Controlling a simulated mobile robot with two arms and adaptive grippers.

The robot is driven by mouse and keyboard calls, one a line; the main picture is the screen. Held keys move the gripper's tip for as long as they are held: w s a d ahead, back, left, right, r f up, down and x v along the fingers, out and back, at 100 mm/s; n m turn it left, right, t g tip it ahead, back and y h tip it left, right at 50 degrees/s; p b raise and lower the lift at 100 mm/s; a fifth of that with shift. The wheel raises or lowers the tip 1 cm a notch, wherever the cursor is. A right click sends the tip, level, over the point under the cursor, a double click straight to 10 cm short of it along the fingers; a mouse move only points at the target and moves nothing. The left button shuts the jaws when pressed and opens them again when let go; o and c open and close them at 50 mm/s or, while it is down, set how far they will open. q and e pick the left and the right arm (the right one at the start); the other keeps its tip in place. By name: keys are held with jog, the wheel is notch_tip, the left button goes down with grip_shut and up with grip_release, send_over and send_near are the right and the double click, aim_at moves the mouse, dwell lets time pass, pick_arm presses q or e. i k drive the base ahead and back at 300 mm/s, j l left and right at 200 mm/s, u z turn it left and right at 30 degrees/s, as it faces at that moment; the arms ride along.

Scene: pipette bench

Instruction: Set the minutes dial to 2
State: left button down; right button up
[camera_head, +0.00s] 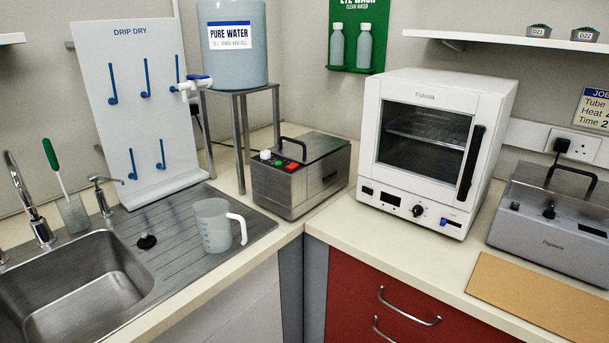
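No dial that I can read as marked in minutes shows; the markings are too small to tell. A small dark dial (418,211) is on the lower front panel of the white oven (381,168), beside a dark display. A black knob (549,212) is on the front of the grey lidded bath (520,232) at the right, near a small dark display. A job card (596,108) on the right wall is cut off by the frame edge; it reads "Time" with a number that looks like 2. Neither of my grippers is in view.
A steel box (300,185) with green and red buttons stands in the corner. A measuring jug (214,232) stands on the drainer by the sink (75,280). A brown board (545,298) lies before the bath. The worktop before the oven is clear.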

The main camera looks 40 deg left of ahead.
aim_at(265, 154)
jog(key=u, duration=1.35)
